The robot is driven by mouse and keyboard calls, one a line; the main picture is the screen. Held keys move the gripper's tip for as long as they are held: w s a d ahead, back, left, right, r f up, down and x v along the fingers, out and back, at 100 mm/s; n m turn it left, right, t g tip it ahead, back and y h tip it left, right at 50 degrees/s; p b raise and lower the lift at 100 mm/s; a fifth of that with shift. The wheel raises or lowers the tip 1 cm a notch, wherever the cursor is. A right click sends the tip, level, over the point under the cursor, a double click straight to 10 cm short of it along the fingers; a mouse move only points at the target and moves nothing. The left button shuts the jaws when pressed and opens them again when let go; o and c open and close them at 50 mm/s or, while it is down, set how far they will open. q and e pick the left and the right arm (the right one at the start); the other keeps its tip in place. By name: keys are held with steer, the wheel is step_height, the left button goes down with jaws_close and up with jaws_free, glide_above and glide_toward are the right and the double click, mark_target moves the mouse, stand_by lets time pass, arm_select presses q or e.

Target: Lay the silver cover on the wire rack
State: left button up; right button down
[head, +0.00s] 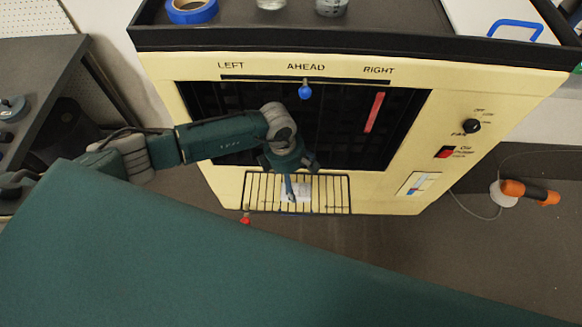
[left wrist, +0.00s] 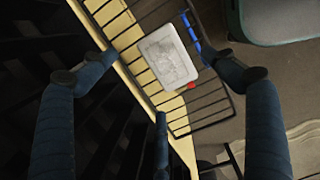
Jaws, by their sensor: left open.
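The silver cover (left wrist: 168,55) is a pale, rounded rectangular plate. In the left wrist view it lies flat over the bars of the wire rack (left wrist: 212,112). In the head view the rack (head: 338,192) sticks out from the front of the cream unit, and the cover (head: 303,188) shows as a pale patch on it, partly hidden by my left gripper (head: 291,192). My left gripper is above the rack with its fingers spread on either side of the cover, apparently not touching it. My right gripper is not in view.
The cream unit (head: 225,185) has a dark grille, a blue knob (head: 305,92), a red strip (head: 375,112) and switches. Blue tape (head: 192,11) sits on its top tray. An orange-handled tool (head: 530,191) is at the right. A grey bench (head: 35,65) stands at the left.

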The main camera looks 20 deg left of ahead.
arm_select(q)
step_height(320, 180, up, 8)
steer(key=a, duration=0.1)
steer(key=shift+s+f, duration=0.15)
steer(key=shift+f, duration=0.05)
stand_by(0.4)
